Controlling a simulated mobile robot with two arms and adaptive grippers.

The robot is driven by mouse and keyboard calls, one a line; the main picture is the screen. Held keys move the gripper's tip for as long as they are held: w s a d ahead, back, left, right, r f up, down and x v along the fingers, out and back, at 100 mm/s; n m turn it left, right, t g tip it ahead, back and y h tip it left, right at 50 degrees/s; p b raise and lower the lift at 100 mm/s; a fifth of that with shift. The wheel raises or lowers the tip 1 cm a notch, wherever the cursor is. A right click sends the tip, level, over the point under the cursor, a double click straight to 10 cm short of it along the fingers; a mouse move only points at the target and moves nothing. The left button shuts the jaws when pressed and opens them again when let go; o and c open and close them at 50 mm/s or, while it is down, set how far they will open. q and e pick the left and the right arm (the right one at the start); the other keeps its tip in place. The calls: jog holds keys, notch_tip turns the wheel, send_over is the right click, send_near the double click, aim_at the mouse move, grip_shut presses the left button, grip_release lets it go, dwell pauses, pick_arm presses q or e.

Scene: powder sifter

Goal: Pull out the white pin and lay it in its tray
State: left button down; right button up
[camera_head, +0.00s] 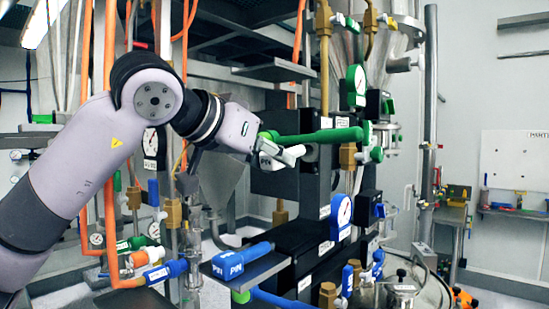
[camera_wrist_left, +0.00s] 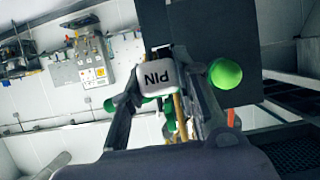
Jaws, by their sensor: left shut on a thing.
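The white pin (camera_head: 291,154) is at the dark block in the middle of the head view, just below a green bar (camera_head: 315,138). In the left wrist view its white head (camera_wrist_left: 158,78), marked PIN, shows between my fingers. My left gripper (camera_wrist_left: 163,105) is shut on it. I cannot tell how deep the pin sits in the block. My right gripper is out of view. I cannot tell which tray belongs to the white pin.
A blue pin (camera_head: 236,261) lies on a grey tray (camera_head: 268,270) lower down. A bare grey tray (camera_head: 275,70) sticks out above the gripper. The green bar's round end (camera_wrist_left: 225,73) is close beside my fingers. Pipes, gauges and valves crowd both sides.

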pick_arm(q)
jog(key=shift+s+a+b, duration=0.4)
jog(key=shift+s+a, duration=0.6)
jog(key=shift+s, duration=0.3)
dwell(0.4)
jog(key=shift+s+a, duration=0.3)
jog(key=shift+s, duration=0.05)
jog(key=shift+s+a+b, duration=0.25)
jog(key=shift+s+a, duration=0.5)
jog(key=shift+s, duration=0.3)
jog(key=shift+s+a+b, duration=0.25)
jog(key=shift+s+a, duration=0.45)
jog(key=shift+s, duration=0.35)
